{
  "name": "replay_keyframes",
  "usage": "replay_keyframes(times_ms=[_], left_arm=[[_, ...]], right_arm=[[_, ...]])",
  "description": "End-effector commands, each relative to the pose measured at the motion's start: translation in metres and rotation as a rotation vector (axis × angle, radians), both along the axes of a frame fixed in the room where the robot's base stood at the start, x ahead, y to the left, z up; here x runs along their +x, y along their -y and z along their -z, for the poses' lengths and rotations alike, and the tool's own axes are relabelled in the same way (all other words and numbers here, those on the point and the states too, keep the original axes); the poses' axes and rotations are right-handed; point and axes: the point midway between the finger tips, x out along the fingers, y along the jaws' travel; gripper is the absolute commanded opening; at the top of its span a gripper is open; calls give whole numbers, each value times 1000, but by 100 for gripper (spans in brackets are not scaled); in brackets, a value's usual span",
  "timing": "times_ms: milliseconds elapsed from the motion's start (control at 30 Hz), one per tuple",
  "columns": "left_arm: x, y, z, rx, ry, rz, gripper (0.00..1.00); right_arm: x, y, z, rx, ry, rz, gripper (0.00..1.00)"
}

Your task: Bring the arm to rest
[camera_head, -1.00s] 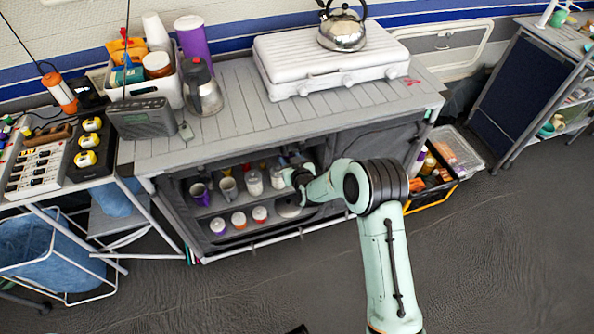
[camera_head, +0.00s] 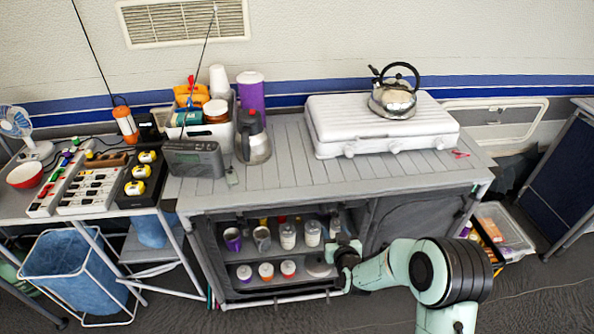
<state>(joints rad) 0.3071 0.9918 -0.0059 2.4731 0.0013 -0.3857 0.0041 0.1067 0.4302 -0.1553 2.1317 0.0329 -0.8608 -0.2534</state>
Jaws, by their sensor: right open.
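My right arm (camera_head: 440,272), pale green with black joints, comes in from the lower right. Its dark gripper (camera_head: 345,252) is at the front of the open shelf under the counter, just right of the jars, and looks empty. The fingers are small and dark against the shelf, so their gap is hard to make out. My left gripper is not in view.
The cabinet shelf holds a purple mug (camera_head: 233,239), a grey mug (camera_head: 262,238), jars (camera_head: 312,233) and lidded cups (camera_head: 266,271). Above are a white stove (camera_head: 380,128) and kettle (camera_head: 392,100). Grey floor (camera_head: 545,300) lies clear at the lower right.

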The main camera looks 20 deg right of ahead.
Motion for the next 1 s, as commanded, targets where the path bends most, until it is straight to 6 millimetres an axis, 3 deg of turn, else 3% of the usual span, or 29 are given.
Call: replay_keyframes(times_ms=[167,267,333,467,600,800,900,1000], left_arm=[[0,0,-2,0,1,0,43],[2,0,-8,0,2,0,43],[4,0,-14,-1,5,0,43],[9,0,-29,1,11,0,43],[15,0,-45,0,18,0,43],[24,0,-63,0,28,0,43],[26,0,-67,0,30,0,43],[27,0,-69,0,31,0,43]], right_arm=[[-4,-4,9,13,-26,-5,49],[-19,-16,39,56,-117,-19,49],[-40,-31,71,110,-221,-34,49],[-102,-70,136,240,-475,-59,49],[-187,-115,183,387,-757,-72,49],[-294,-168,202,555,-1084,-74,49],[-325,-183,201,603,-1179,-73,49],[-341,-190,199,628,-1227,-72,49]])
